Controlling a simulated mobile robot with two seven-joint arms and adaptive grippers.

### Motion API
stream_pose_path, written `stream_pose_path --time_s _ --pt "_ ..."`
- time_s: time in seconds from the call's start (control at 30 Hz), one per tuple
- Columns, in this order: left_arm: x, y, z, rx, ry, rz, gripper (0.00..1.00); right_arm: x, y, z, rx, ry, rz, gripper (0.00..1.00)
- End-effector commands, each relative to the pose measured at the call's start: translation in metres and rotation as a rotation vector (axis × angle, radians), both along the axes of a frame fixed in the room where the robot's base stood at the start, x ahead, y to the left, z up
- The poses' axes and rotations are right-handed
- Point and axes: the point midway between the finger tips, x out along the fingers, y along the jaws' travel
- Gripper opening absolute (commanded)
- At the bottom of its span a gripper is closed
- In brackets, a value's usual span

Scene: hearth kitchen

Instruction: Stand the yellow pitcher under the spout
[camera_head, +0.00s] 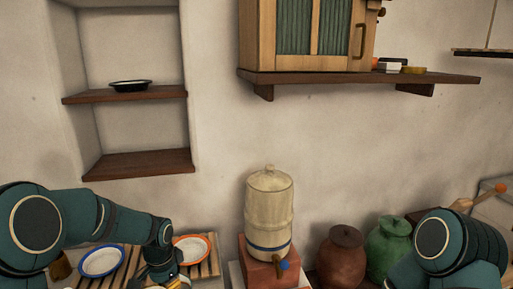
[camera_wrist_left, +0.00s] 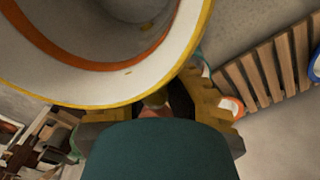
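The pitcher (camera_wrist_left: 185,45) is white with a yellow rim and an orange band inside. Its open mouth fills the upper left of the left wrist view. In the head view only a sliver of yellow rim (camera_head: 178,284) shows at the bottom edge. My left gripper (camera_wrist_left: 155,108) is at the pitcher's side, with a narrow tan part between its fingers; whether they are closed on it is unclear. My right gripper is out of view.
The dispenser stands on a reddish block (camera_head: 262,267). A blue-rimmed plate (camera_head: 102,261) and an orange-rimmed plate (camera_head: 192,249) lie on the slatted rack (camera_head: 213,262) at left. A brown jar (camera_head: 341,262) and a green jar (camera_head: 390,243) stand at right.

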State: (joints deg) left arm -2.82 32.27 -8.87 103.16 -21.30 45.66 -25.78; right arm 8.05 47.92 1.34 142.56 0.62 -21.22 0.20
Motion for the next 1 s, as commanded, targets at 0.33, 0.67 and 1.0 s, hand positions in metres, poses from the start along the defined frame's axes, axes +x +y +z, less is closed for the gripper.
stream_pose_path --time_s 0.33,0.67,1.0 --pt "-0.042 -0.045 0.001 -0.01 -0.001 0.465 0.0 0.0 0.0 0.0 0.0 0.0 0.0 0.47" --pt "-0.057 -0.058 -0.036 -0.013 0.002 0.635 0.0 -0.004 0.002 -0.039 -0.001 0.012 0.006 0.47" --pt "-0.07 -0.057 -0.069 -0.006 0.004 0.633 0.0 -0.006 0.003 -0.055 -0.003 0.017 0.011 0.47"
